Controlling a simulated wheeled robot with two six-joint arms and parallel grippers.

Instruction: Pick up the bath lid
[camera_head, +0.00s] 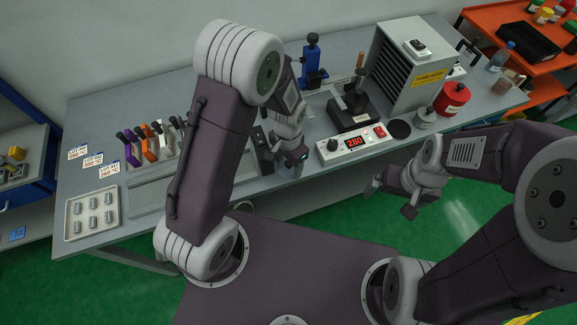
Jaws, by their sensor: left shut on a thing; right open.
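A heated bath unit with a red "280" display (354,142) stands on the bench at centre, with a black block (352,112) behind it. A dark part with an upright handle (357,90) sits on the block; I cannot tell whether it is the bath lid. A flat black disc (399,128) lies to the right of the display. My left gripper (290,159) is shut on a small greyish thing (288,171) at the bench's front edge, left of the display; its shape is mostly hidden. My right gripper (391,200) is open and empty, in front of the bench.
A grey slatted cabinet (410,65), a red can (452,99) and a small jar (425,117) stand at the right. A blue stand (311,62) is at the back. Coloured holders (150,143) and a white tray (93,214) are at the left. An orange shelf (540,70) is far right.

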